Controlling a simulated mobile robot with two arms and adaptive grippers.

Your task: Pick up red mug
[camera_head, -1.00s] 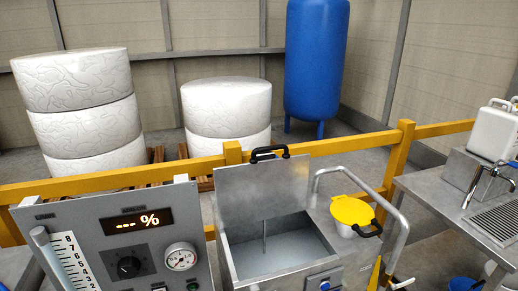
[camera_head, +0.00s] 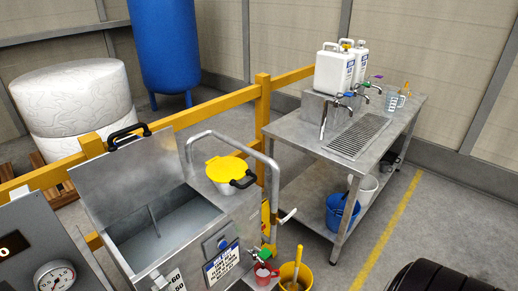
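A small red mug (camera_head: 263,275) shows low in the head view, right of the middle of the bottom edge. It stands under a small tap with a green part at the corner of the metal tank (camera_head: 165,215). A yellow bucket (camera_head: 294,277) is just to its right. Neither of my grippers is in view.
A yellow-lidded pot (camera_head: 228,172) sits on the tank's top beside a bent metal rail. Grey floor between is clear.

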